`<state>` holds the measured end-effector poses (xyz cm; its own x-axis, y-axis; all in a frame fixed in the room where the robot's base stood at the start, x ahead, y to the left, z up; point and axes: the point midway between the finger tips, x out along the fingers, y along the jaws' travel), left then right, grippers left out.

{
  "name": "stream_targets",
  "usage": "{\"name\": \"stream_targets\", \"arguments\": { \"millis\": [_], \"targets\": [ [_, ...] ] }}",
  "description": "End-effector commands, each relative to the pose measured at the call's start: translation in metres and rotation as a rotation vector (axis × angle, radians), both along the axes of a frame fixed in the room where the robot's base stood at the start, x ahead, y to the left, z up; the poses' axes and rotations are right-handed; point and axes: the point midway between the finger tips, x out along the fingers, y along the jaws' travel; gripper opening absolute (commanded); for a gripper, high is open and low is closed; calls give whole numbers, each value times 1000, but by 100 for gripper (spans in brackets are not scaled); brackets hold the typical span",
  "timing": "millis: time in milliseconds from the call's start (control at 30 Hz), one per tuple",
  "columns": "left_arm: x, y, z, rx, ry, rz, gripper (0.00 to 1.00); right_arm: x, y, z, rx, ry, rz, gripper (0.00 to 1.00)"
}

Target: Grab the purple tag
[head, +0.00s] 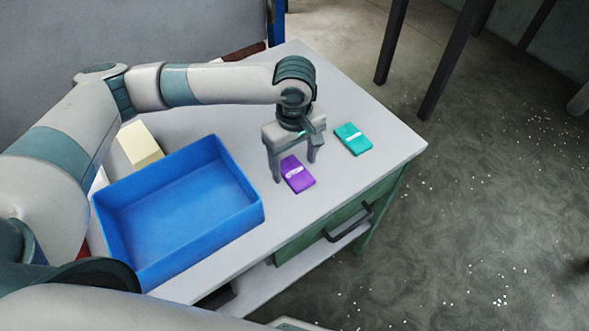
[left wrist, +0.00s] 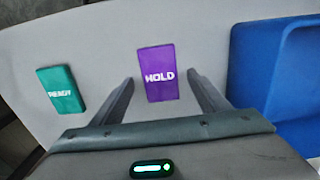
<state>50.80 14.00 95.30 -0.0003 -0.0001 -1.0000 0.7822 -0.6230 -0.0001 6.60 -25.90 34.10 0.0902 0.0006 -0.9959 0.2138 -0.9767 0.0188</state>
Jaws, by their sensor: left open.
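The purple tag (head: 297,175) lies flat on the grey tabletop, to the right of the blue bin. In the left wrist view the purple tag (left wrist: 158,74) shows white lettering that reads HOLD. My left gripper (head: 293,174) points down over the tag with its fingers apart. In the left wrist view the two fingers of my left gripper (left wrist: 160,88) stand on either side of the tag, with gaps between them and it. The gripper is empty. My right gripper is not in view.
A teal tag (head: 353,139) lies to the right of the purple one and also shows in the left wrist view (left wrist: 61,89). An empty blue bin (head: 236,222) stands on the left of the table. A pale yellow block (head: 140,144) is behind it. The table's front edge has a drawer handle (head: 349,223) below.

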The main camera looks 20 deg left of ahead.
Motion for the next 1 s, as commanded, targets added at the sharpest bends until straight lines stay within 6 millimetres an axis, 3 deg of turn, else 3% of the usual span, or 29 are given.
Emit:
{"name": "stream_targets", "arguments": {
  "millis": [200,633,667,833,1000],
  "targets": [
    [0,0,-16,0,0,0,69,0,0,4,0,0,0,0],
    [0,0,-16,0,0,0,69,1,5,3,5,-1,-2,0],
    [0,0,-16,0,0,0,66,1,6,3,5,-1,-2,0],
    [0,0,-16,0,0,0,26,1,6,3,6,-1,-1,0],
    [0,0,-16,0,0,0,24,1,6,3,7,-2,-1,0]
  ]
}}
